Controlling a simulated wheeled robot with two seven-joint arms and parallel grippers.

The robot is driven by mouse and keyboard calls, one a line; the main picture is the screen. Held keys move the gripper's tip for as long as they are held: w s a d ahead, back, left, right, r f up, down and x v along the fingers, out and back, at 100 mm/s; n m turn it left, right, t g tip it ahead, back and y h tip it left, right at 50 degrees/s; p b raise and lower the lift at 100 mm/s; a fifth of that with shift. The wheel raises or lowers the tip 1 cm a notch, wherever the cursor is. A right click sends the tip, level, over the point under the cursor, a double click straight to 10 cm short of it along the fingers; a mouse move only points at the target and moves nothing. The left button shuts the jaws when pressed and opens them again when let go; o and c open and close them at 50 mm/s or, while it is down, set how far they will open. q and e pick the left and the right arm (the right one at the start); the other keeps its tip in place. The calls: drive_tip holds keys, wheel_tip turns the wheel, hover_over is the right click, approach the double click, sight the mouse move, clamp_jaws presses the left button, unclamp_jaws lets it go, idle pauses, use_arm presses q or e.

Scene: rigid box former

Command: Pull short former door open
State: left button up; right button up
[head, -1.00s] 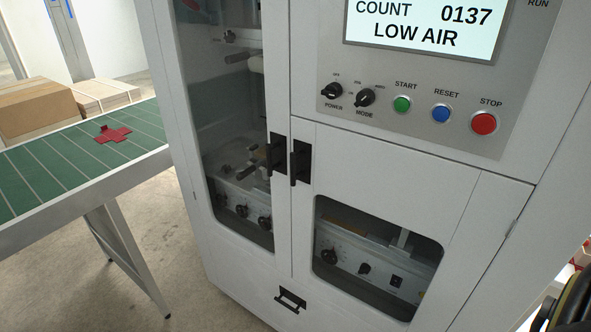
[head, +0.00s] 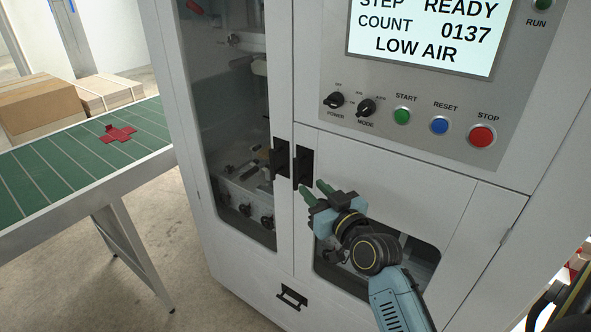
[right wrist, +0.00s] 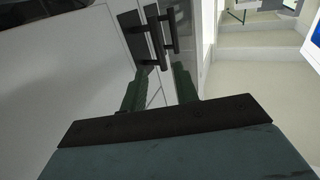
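The short former door (head: 400,190) is the lower right door of the white machine, below the control panel. It looks shut, flush with the frame. Its black upright handle (head: 303,167) is at its upper left edge, beside the tall door's handle (head: 281,158). My right gripper (head: 314,189) is just below and right of the short door's handle, apparently not gripping it. In the right wrist view its two green fingers (right wrist: 160,88) are apart with nothing between them; two dark handles (right wrist: 157,38) show beyond the tips. My left gripper is out of view.
The control panel (head: 420,110) with knobs and buttons is above the short door. The tall glazed door (head: 235,120) is to its left. A green conveyor (head: 60,160) with a red cross-shaped blank (head: 118,134) stands at left. A drawer-like handle (head: 291,297) is low on the machine.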

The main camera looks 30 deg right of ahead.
sight(297, 173)
drive_tip(key=w, duration=0.9)
drive_tip(key=shift+d, duration=0.25)
clamp_jaws()
